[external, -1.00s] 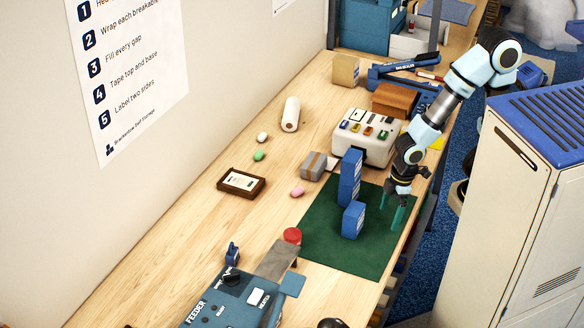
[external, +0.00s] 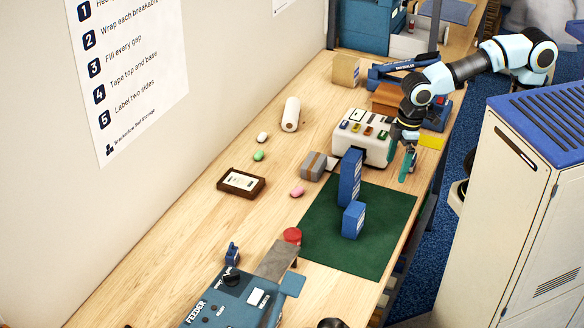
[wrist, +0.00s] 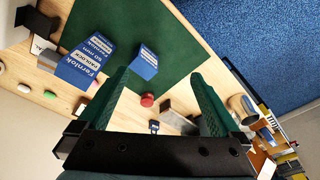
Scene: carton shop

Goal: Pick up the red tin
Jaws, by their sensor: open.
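The red tin (external: 292,236) is a small round red thing at the left edge of the dark green mat (external: 373,257), close to the grey end of the feeder machine. In the wrist view the red tin (wrist: 147,100) shows in the gap between my fingers, some way beyond them. My gripper (external: 407,167) is open and empty, raised near the mat's far right corner. It is well apart from the tin, with the blue boxes between them in the external view. The open fingers (wrist: 160,105) frame the wrist view.
A tall blue box (external: 349,178) and a shorter blue box (external: 353,220) stand on the mat. The feeder (external: 235,300) lies beside the tin. A white machine with coloured buttons (external: 362,138) stands behind the mat. The mat's right half is clear.

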